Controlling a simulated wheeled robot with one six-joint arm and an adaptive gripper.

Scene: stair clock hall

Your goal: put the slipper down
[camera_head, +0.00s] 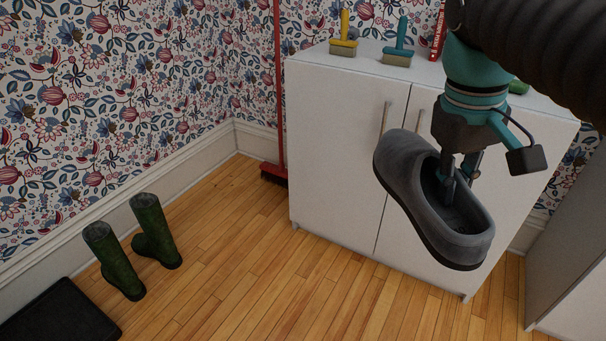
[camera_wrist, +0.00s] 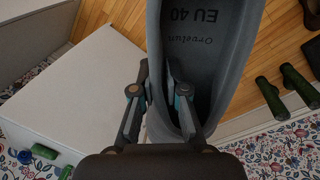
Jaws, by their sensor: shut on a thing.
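A grey slipper (camera_head: 420,200) hangs in the air in front of the white cabinet, tilted with one end lower to the right. My gripper (camera_head: 456,185) is shut on the slipper's side wall, with one finger inside its opening. In the wrist view the slipper (camera_wrist: 238,60) fills the upper middle, its inside marked "EU 40". There my gripper (camera_wrist: 160,85) has its two fingers on either side of the slipper's rim. The slipper is clear of the floor (camera_head: 260,270).
A white cabinet (camera_head: 335,150) holds brushes (camera_head: 398,50) on top. Green boots (camera_head: 115,262) stand by the left wall, near a dark mat (camera_head: 58,315). A red broom (camera_head: 278,110) leans in the corner. The wooden floor between boots and cabinet is clear.

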